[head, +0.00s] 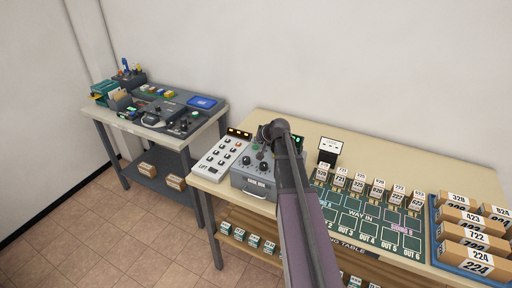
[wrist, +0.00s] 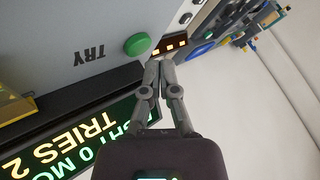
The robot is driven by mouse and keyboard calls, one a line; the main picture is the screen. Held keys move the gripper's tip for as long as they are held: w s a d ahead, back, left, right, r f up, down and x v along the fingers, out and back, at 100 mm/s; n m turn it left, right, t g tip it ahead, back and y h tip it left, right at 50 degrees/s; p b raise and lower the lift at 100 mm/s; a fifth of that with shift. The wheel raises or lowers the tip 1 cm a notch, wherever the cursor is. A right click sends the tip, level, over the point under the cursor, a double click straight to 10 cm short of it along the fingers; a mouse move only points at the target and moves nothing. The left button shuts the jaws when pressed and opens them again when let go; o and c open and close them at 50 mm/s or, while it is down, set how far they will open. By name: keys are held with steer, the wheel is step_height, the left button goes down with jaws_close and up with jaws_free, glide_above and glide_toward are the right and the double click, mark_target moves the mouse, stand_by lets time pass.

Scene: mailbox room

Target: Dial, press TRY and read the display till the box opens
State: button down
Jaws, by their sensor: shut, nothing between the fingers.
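The grey lock box (head: 254,183) stands on the wooden table, with dark knobs and a handle on its front. Its top face (wrist: 75,35) fills the upper left of the wrist view, upside down, with the word TRY beside a round green button (wrist: 137,44). My gripper (wrist: 160,62) is shut and empty, its tips just beside the button; I cannot tell whether they touch anything. In the head view my arm covers most of the display (head: 298,141) and hides the gripper tips.
A pale keypad panel marked LIFT (head: 217,158) lies left of the box. A green sorting mat (head: 375,222) with several small numbered boxes lies to the right. A blue tray (head: 437,238) holds numbered parcels. A second bench (head: 103,115) with devices stands at the left.

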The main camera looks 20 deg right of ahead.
mark_target(256, 147)
steer(key=shift+f, duration=0.1)
steer(key=shift+f+b, duration=0.3)
steer(key=shift+b, duration=0.15)
steer(key=shift+s+f+b, duration=0.1)
steer(key=shift+f+b, duration=0.3)
steer(key=shift+f, duration=0.05)
stand_by(0.9)
steer(key=shift+r, duration=0.1)
stand_by(0.3)
steer(key=shift+r+p, duration=0.75)
steer(key=shift+p, duration=0.1)
steer(key=shift+r+p, duration=2.5)
steer(key=shift+r, duration=0.05)
steer(key=shift+a+f, duration=0.1)
